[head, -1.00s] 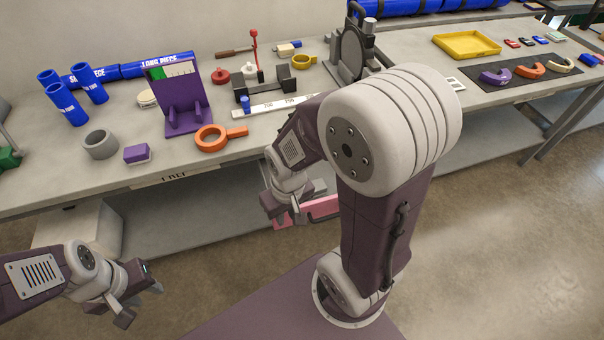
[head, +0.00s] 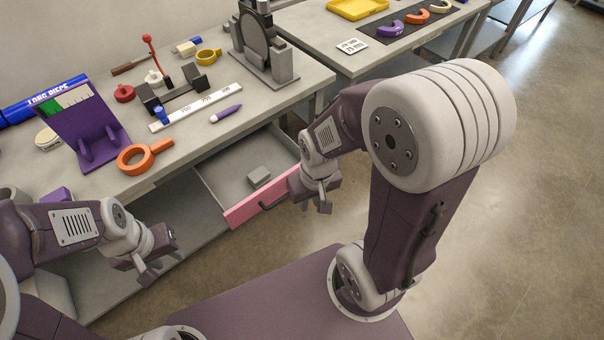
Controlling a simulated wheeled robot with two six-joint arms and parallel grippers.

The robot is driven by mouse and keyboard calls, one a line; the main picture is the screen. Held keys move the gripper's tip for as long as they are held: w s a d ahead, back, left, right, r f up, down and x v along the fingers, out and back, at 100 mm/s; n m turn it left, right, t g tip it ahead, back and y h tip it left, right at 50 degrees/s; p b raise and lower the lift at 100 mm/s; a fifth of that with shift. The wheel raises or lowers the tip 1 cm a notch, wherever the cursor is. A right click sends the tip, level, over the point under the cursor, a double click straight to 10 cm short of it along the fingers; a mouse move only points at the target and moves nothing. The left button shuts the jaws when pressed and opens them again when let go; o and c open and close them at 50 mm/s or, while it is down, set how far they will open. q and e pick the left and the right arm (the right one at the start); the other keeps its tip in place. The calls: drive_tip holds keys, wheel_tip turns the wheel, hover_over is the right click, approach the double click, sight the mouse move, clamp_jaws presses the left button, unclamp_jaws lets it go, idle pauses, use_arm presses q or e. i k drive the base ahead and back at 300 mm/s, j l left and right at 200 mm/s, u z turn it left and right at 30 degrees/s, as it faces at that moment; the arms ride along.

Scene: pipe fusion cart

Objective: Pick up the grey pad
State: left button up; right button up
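The grey pad (head: 259,176) is a small grey block lying on the floor of the open drawer (head: 222,172) under the bench top. The drawer has a pink front (head: 246,204) with a dark handle. My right gripper (head: 316,204) hangs beside the right end of the pink front, apart from the pad; its fingers look spread and empty. My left gripper (head: 160,268) is in front of the bench, left of and below the drawer, with fingers apart and nothing between them. The pad is in clear view.
On the bench stand a purple holder (head: 90,133), an orange ring with a handle (head: 142,157), a white ruler strip (head: 195,107), a purple marker (head: 226,114) and a grey clamp machine (head: 262,50). The bench edge overhangs the drawer's back. Floor at right is clear.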

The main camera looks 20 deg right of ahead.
sight(259, 176)
drive_tip(key=z, duration=0.35)
drive_tip(key=i+l+u, duration=0.15)
drive_tip(key=u, duration=0.25)
drive_tip(key=i+l+u, duration=0.1)
drive_tip(key=l+u, duration=0.55)
drive_tip(key=u, duration=0.2)
drive_tip(key=l+u, duration=0.7)
drive_tip(key=u, duration=0.15)
drive_tip(key=l+u, duration=0.4)
drive_tip(key=k+j, duration=0.05)
drive_tip(key=j, duration=0.05)
